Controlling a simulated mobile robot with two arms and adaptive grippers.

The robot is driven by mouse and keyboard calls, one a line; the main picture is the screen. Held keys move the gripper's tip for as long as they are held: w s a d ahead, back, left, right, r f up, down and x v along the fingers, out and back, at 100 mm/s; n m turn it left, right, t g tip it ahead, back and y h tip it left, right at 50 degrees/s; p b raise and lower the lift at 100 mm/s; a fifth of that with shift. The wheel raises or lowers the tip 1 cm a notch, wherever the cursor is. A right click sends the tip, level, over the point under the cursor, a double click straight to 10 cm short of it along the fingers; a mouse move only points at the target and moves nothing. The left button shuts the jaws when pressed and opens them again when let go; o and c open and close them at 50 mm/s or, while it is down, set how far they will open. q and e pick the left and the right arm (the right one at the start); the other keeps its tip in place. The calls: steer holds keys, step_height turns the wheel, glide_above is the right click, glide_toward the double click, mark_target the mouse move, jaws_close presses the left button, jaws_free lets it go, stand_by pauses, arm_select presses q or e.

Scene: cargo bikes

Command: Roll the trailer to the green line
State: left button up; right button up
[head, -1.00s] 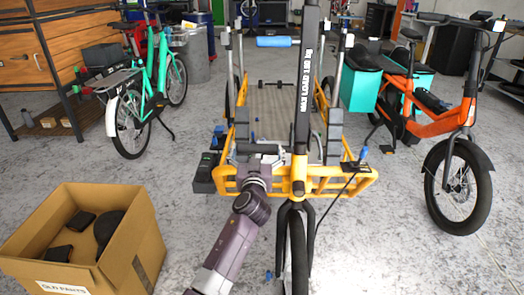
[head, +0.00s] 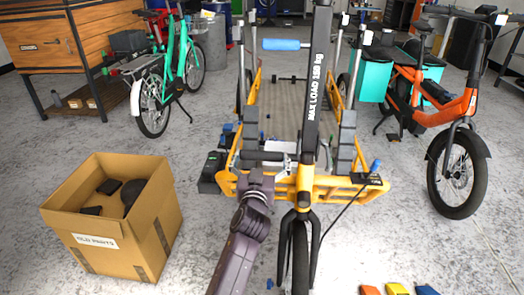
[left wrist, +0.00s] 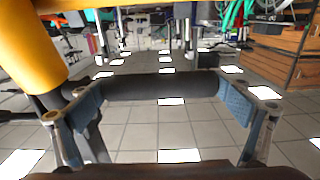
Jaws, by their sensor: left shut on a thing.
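The trailer is a yellow-framed cargo cart (head: 338,190) with a flat deck, standing straight ahead in the head view. A black post labelled MAX LOAD (head: 317,85) rises at its near end, above a black fork and front wheel (head: 300,262). My left gripper (head: 258,172) reaches the near end from below. It is shut on a dark horizontal bar (head: 263,155). In the left wrist view the bar (left wrist: 160,87) lies between the blue-padded fingers (left wrist: 165,100). No green line shows in any view. My right gripper is out of view.
A cardboard box of old parts (head: 118,225) stands on the floor at left. A teal bike (head: 165,75) is behind it; an orange bike (head: 445,110) stands close on the right. Orange, yellow and blue pieces (head: 398,288) show at the bottom edge.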

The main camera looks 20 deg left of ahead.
arm_select(q)
steer(key=shift+s, duration=0.15)
stand_by(0.3)
steer(key=o, duration=1.4)
step_height(320, 180, up, 10)
